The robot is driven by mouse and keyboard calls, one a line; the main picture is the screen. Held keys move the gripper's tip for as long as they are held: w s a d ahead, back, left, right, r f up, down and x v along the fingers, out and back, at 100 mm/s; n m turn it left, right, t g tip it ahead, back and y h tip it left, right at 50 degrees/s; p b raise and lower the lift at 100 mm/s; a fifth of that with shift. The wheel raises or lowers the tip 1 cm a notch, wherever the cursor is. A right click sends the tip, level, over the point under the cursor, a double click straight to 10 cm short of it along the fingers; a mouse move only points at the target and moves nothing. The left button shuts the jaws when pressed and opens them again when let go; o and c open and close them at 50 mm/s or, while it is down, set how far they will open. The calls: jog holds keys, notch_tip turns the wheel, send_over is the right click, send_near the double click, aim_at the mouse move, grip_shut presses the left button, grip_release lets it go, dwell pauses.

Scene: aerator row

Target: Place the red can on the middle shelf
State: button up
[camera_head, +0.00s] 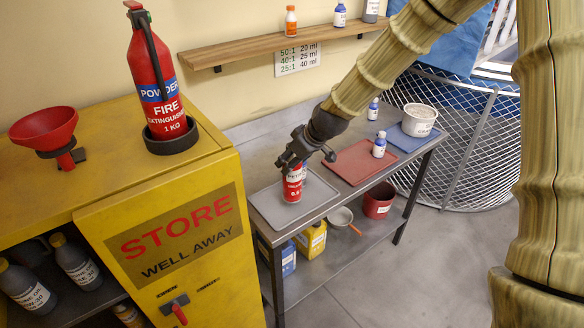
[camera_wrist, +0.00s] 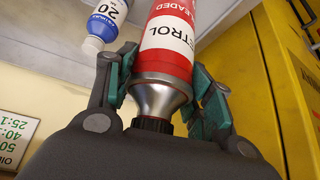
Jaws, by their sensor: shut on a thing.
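The red can (camera_head: 293,186), with a white label band, is upright at the grey tray (camera_head: 262,206) on the grey table's near end. I cannot tell whether its base touches the tray. My gripper (camera_head: 299,166) is shut around the can's top from above. In the wrist view my gripper (camera_wrist: 165,92) has green-padded fingers on both sides of the silver shoulder of the red can (camera_wrist: 170,48); its dark cap faces my palm. The table (camera_head: 248,150) has a lower shelf (camera_head: 335,225) below, and a wooden wall shelf (camera_head: 240,50) is above.
A yellow cabinet (camera_head: 215,270) stands close on the left, with a fire extinguisher (camera_head: 158,85) and red funnel (camera_head: 45,130) on top. A red tray (camera_head: 350,165) and blue tray (camera_head: 408,140) lie farther along the table. A wire basket (camera_head: 465,150) stands behind.

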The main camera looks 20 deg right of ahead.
jog(key=shift+f+p, duration=0.8)
jog(key=shift+f, duration=1.1)
jog(key=o, duration=1.4)
jog(key=b+v, duration=0.3)
jog(key=v, duration=0.9)
